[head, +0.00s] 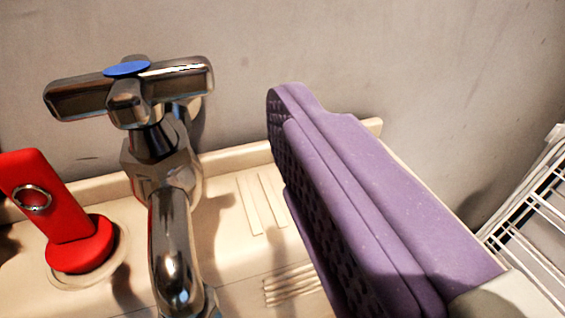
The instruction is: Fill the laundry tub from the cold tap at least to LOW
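The cold tap is chrome, with a cross handle (128,85) topped by a blue disc (127,68). Its curved spout (172,250) runs down out of the bottom of the view, so its outlet is hidden. The cream ledge (225,215) behind the tap shows, but the tub's inside, any water and the LOW mark are out of view. My gripper (295,110) has purple fingers with a textured face, to the right of the tap handle and apart from it in the picture. The fingers overlap in this view, so I cannot see whether there is a gap between them.
A white wire rack (530,215) is at the right edge. A plain grey wall (350,50) stands close behind the tap.

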